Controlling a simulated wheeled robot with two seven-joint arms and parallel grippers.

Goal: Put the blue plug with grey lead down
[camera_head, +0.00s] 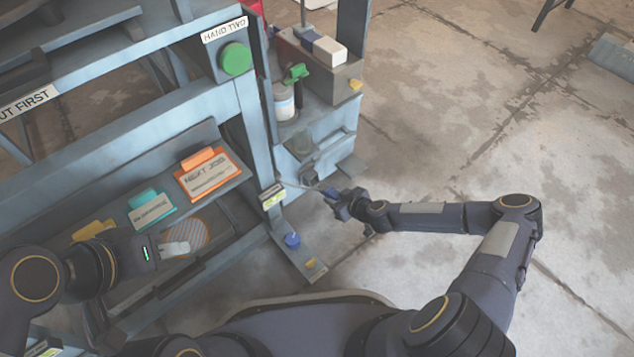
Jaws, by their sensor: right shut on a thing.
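The blue plug (330,192) is at the tip of my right gripper (338,201), which is shut on it. A thin grey lead (300,185) runs left from the plug towards the blue frame post. The plug is held in front of the post, beside the side cabinet. A second blue round piece (292,239) sits on the low ledge (296,258) at the foot of the post. My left gripper (176,248) is over the lower shelf at the left, by a striped round piece (190,238); its jaw opening is not clear.
Orange (208,173), teal (151,206) and yellow (93,229) card holders stand on the sloping shelf. A green button (235,59) is on the press frame. The side cabinet (315,150) carries a jar and a grey box.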

